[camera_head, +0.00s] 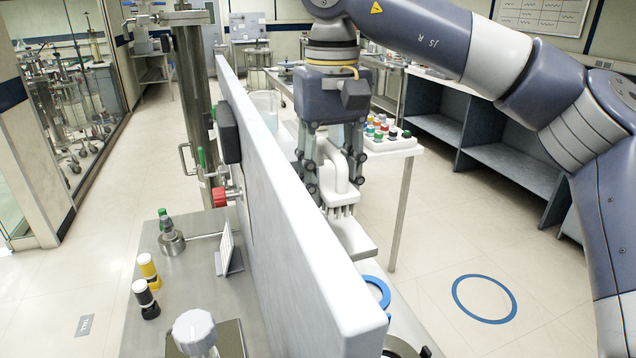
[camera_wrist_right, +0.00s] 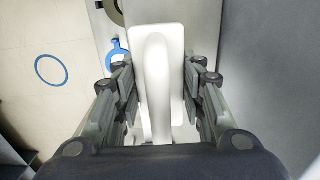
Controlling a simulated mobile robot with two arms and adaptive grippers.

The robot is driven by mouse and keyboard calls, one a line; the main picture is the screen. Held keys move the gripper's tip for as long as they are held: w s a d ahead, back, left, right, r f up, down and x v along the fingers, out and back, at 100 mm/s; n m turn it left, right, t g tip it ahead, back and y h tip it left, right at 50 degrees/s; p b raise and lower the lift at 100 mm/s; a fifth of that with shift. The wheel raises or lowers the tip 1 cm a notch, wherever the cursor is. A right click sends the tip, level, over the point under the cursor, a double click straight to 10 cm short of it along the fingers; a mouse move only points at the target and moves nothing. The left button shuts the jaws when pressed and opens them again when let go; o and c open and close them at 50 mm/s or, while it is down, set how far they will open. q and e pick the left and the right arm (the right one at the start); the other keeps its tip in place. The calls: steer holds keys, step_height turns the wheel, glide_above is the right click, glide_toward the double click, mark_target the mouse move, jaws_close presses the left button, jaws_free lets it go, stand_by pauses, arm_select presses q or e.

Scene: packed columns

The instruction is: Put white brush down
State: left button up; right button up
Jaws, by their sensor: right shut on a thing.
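The white brush (camera_head: 340,185) has a handle on top and bristles pointing down. It is upright, held behind the white partition, over a pale slab at the table's edge. My right gripper (camera_head: 333,185) is shut on the brush, with its fingers on both sides. In the right wrist view the brush (camera_wrist_right: 158,75) lies between the fingers of the gripper (camera_wrist_right: 160,95). I cannot tell whether the bristles touch the slab (camera_head: 352,240) below. My left gripper does not show.
A tall white partition (camera_head: 290,210) stands close left of the right gripper. A blue ring-shaped thing (camera_head: 378,290) lies nearer on the table. A white rack of coloured caps (camera_head: 388,137) stands behind. Bottles and valves stand on the steel bench (camera_head: 190,265) at left. Open floor lies right.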

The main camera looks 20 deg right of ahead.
steer(key=shift+w+a+r, duration=0.1)
steer(key=shift+w+a, duration=0.15)
steer(key=shift+w, duration=0.2)
steer(key=shift+w+a+p, duration=0.2)
steer(key=shift+w+p, duration=0.3)
steer(key=shift+p, duration=0.05)
step_height(320, 180, down, 4)
steer(key=shift+w+r+p, duration=0.1)
steer(key=shift+r+p, duration=0.05)
steer(key=shift+p, duration=0.35)
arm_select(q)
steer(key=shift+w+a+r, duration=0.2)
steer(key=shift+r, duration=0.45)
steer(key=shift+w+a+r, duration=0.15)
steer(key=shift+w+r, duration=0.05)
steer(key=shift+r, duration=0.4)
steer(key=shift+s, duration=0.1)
arm_select(e)
steer(key=o, duration=1.1)
steer(key=shift+f, duration=0.25)
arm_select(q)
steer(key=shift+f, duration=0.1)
arm_select(e)
steer(key=shift+r, duration=0.1)
